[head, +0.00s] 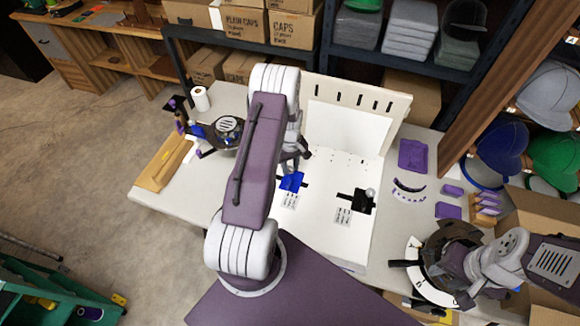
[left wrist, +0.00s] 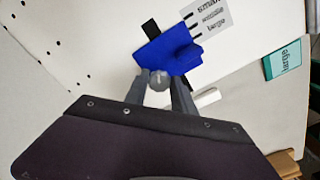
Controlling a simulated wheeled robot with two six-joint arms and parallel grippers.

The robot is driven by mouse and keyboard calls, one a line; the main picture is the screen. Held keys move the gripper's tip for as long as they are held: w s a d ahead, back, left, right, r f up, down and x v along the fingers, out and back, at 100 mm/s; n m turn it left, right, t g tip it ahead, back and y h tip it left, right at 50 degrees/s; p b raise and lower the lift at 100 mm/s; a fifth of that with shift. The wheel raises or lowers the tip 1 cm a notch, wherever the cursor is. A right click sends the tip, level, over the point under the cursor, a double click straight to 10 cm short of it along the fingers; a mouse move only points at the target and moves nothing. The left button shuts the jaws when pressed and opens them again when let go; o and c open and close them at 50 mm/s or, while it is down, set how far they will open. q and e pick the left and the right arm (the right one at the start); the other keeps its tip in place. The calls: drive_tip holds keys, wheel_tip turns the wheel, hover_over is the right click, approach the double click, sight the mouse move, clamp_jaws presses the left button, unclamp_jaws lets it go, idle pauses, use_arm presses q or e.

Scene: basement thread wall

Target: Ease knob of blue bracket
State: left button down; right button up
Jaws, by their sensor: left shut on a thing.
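The blue bracket (head: 292,181) sits on the white board in the head view, beside a small printed label. It also shows in the left wrist view (left wrist: 170,50), with black tabs at its edges. My left gripper (left wrist: 160,88) is shut on the bracket's round grey knob (left wrist: 159,79), one finger on each side. In the head view my left gripper (head: 296,160) is partly hidden by its own arm. My right arm is at the right edge; its gripper (head: 445,262) is over dark parts and its fingers are unclear.
A black bracket (head: 362,201) with a pale knob stands right of the blue one, by another label (head: 343,216). Purple pieces (head: 413,155) lie on the right of the table. A teal card (left wrist: 283,60) is nearby. Shelves with boxes stand behind.

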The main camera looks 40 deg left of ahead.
sight(291, 169)
use_arm(q)
drive_tip(key=shift+w+n, duration=0.15)
drive_tip(key=shift+n, duration=1.95)
drive_tip(key=c, duration=1)
unclamp_jaws()
drive_tip(key=shift+c, duration=0.2)
wheel_tip(291, 169, up, 9)
drive_tip(key=shift+r, duration=0.1)
